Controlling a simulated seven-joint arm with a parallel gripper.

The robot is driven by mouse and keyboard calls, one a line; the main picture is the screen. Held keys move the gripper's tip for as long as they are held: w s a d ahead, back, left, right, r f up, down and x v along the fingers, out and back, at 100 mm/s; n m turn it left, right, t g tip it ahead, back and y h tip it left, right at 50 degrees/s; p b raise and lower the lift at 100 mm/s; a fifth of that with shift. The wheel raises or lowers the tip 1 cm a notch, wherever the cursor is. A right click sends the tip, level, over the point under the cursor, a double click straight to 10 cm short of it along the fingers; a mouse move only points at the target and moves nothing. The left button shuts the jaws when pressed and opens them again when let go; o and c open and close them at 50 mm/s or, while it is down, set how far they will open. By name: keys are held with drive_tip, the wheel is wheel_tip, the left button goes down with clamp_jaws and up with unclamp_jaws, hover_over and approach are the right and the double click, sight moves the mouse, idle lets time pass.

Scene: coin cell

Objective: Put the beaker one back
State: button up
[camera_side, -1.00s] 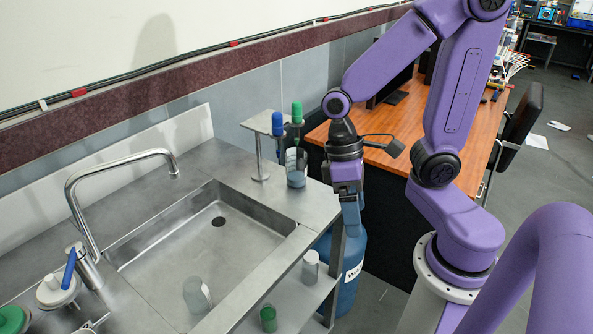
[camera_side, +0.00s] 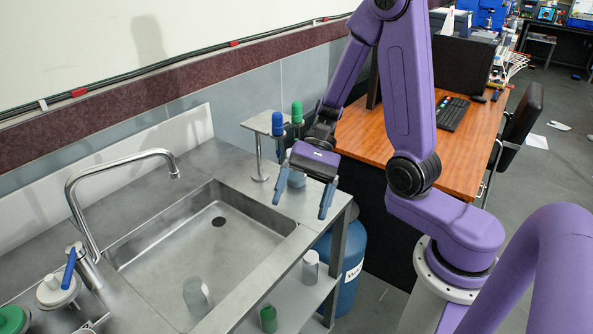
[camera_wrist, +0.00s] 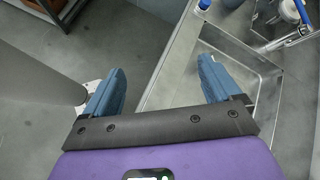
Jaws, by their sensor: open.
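My gripper (camera_side: 303,197) is open and empty in the side view, above the sink counter's right end, fingers pointing down. In the wrist view my gripper (camera_wrist: 162,66) shows its two blue fingers spread wide. A clear grey beaker (camera_side: 297,179) stands on the counter behind the gripper, partly hidden by it. A second clear beaker (camera_side: 196,296) is in the front part of the sink. A whitish container (camera_side: 310,266) and a green container (camera_side: 268,318) are on the lower shelf. I cannot tell which one is beaker one.
A small metal stand (camera_side: 262,125) holds a blue-topped tool (camera_side: 278,124) and a green-topped tool (camera_side: 297,113) near the gripper. The faucet (camera_side: 120,165) arches over the sink (camera_side: 165,265). A large blue bottle (camera_side: 354,250) stands beside the counter.

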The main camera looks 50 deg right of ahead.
drive_tip(key=w+d+m+t, duration=0.8)
drive_tip(key=m+t, duration=0.3)
drive_tip(key=m, duration=0.2)
drive_tip(key=s+d+f+m+t+h, duration=0.2)
drive_tip(key=s+d+m+t+h, duration=0.1)
drive_tip(key=d+m+h, duration=0.3)
drive_tip(key=s+d+f+m+t+h, duration=0.2)
drive_tip(key=d+m+t+h, duration=0.15)
drive_tip(key=d+m, duration=0.4)
drive_tip(key=shift+n+g, duration=0.25)
drive_tip(key=shift+d+x, duration=0.2)
drive_tip(key=shift+x, duration=4.05)
drive_tip(key=shift+d+x, duration=0.2)
drive_tip(key=shift+x, duration=4.05)
drive_tip(key=shift+c, duration=0.4)
drive_tip(key=c, duration=1.1)
